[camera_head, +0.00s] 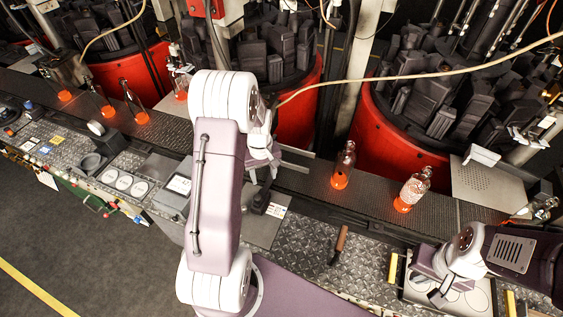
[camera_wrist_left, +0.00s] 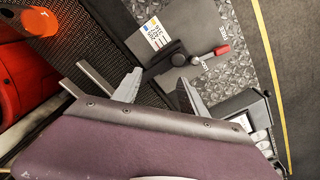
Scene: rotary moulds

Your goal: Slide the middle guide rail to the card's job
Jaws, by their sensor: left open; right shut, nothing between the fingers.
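A black clamp with a knob (camera_wrist_left: 178,59) stands beside the rail, near a red-tipped lever (camera_wrist_left: 222,49). The white job card (camera_wrist_left: 154,34) with coloured squares lies on the plate near the clamp; its print is too small to read. My left gripper (camera_head: 263,172) is open and empty, its fingertips (camera_wrist_left: 158,78) just short of the clamp. My right gripper (camera_head: 437,287) is shut and empty at the lower right.
A brown-handled tool (camera_head: 340,241) lies on the tread plate.

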